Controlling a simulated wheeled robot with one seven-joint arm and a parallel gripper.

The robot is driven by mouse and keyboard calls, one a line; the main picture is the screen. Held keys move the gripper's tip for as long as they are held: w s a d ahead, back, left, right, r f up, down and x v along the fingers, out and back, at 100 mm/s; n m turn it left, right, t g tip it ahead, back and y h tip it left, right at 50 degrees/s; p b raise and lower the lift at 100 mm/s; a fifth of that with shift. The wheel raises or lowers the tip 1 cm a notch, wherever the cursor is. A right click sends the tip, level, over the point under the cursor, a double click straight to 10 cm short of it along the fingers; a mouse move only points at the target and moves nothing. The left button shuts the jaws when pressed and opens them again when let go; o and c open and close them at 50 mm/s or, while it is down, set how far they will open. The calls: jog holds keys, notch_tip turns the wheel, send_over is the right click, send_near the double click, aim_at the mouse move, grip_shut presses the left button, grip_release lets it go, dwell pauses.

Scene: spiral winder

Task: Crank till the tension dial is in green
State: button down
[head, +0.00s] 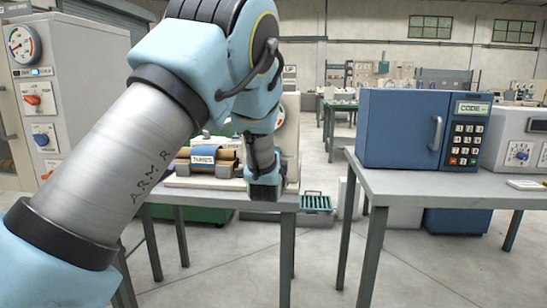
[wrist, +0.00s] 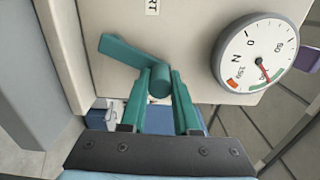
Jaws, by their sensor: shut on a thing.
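In the wrist view a teal crank arm (wrist: 128,50) is mounted on the winder's cream panel (wrist: 190,25). Its round handle (wrist: 160,82) sits between the fingertips of my gripper (wrist: 161,88), which is shut on it. The round tension dial (wrist: 245,45) is right of the crank. Its red needle points to the dial's lower right, at or close to the small green band beside the orange one; I cannot tell exactly. In the head view my arm covers most of the winder (head: 291,150) and the crank, and my fingers are hidden.
Rolls labelled TUBES (head: 203,160) lie on the winder's table (head: 235,199). A grey machine with a gauge (head: 22,42) stands at left. A blue keypad oven (head: 400,128) is on the right table (head: 430,188). Open floor shows between the tables.

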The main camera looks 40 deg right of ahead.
jog(key=shift+d, duration=0.1)
dwell(0.4)
jog(key=c, duration=0.6)
grip_release()
jog(key=shift+c, duration=0.2)
jog(key=shift+s, duration=0.1)
jog(key=b+v, duration=0.1)
jog(key=v, duration=0.9)
jog(key=shift+s+a, duration=0.25)
jog(key=shift+a, duration=0.05)
